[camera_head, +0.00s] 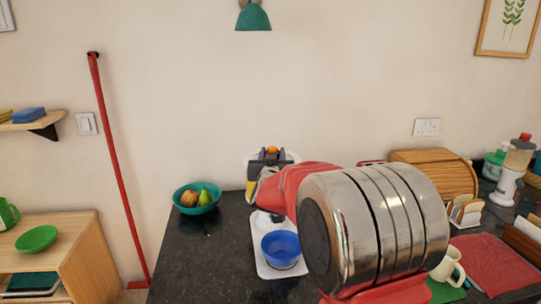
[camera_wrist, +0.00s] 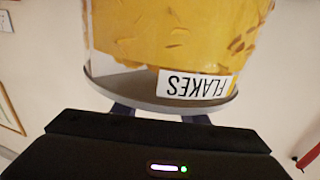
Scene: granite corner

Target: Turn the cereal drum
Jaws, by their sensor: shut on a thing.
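The cereal drum (camera_wrist: 175,35) fills the top of the wrist view. It is clear, holds yellow flakes, has a grey rim, and its FLAKES label (camera_wrist: 195,84) reads upside down. In the head view its pale round edge (camera_head: 292,156) shows behind my gripper (camera_head: 271,156), which hides most of it. My gripper's dark fingers (camera_wrist: 160,112) reach to the grey rim and are shut, apparently on an orange knob (camera_head: 271,150); the grip itself is hidden in the wrist view. A blue bowl (camera_head: 281,250) stands on a white tray (camera_head: 263,265) below the drum.
A teal fruit bowl (camera_head: 187,208) stands to the left on the dark counter (camera_head: 205,262). A wooden bread bin (camera_head: 440,168), toast rack (camera_head: 466,212), mug (camera_head: 449,266) and red cloth (camera_head: 492,262) are to the right. The counter's front left is clear.

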